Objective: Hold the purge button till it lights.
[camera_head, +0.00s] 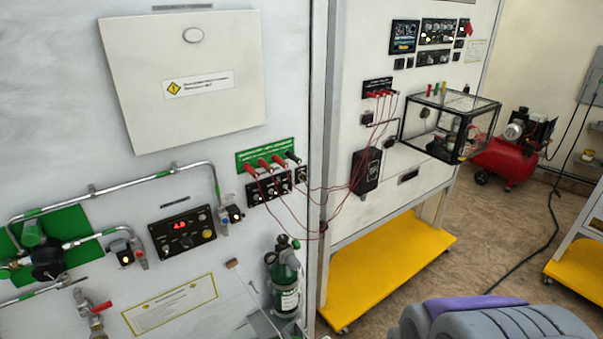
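A black control panel (183,231) with a lit red display is on the white wall panel, left of the picture's middle. It carries a knob and small buttons. Their labels are too small to read, so I cannot tell which one, if any, is the purge button or whether it is lit. Small black units with pale, lit-looking faces sit at the pipe ends, one right of the panel (234,213) and one to its left (125,256). My gripper is not in view.
Metal pipes (130,185) and a red-handled valve (97,314) lie left. Red cables (320,190) hang between the cabinets. A green bottle (284,277) stands below them. A yellow base shelf (385,262) juts out right. A grey and purple shape (490,318) fills the lower right.

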